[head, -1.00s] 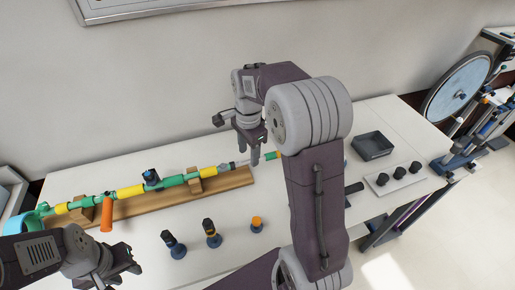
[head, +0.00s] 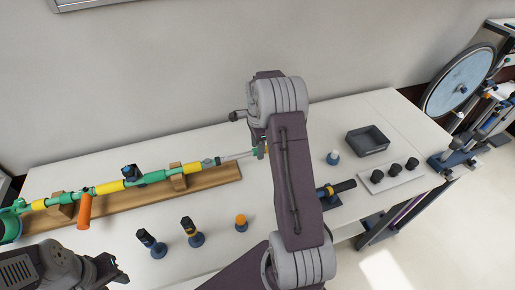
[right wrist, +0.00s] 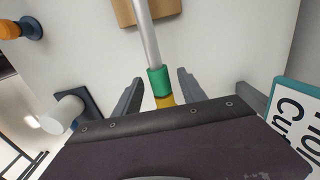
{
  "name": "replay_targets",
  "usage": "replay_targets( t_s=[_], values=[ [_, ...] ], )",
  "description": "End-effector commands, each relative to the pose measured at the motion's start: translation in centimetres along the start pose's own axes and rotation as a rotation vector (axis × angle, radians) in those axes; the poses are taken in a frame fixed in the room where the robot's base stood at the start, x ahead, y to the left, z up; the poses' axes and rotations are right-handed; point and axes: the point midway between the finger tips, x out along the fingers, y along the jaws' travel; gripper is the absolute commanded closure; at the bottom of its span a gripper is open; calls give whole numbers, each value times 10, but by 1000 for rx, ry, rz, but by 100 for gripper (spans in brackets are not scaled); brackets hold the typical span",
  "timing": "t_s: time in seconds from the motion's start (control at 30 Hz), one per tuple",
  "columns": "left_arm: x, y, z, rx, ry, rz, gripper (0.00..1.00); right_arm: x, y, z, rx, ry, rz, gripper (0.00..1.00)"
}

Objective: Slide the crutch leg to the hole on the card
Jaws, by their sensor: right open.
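The crutch (head: 150,178) lies across a wooden stand at the left, with green and yellow sections and an orange grip. Its grey leg tube (head: 238,156) runs right toward my right gripper (head: 261,148), mostly hidden behind my arm. In the right wrist view, the leg (right wrist: 146,38) ends in green and yellow bands between the fingers of my right gripper (right wrist: 158,93). Those fingers are open, with gaps on both sides. A white card with a teal edge and black letters (right wrist: 296,112) is partly visible at right; no hole shows. My left gripper (head: 110,270) is at lower left, apart from the crutch.
The wooden stand (head: 215,177) supports the crutch. Several small dark-based pieces stand in front, including an orange-topped one (head: 241,222).

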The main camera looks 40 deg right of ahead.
Motion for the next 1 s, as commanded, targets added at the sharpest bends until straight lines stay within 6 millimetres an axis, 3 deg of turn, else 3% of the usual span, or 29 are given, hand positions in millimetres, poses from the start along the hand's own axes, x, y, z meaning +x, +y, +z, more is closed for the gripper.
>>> replay_targets(
  t_s=[0.33,0.5,1.0],
  values=[
    [0,0,0,0,0,0,64,8,0,0,-1,0,0,51],
    [0,0,0,0,0,0,64,8,0,0,-1,0,-1,99],
    [0,0,0,0,0,0,64,8,0,1,-1,-1,0,100]
  ],
)
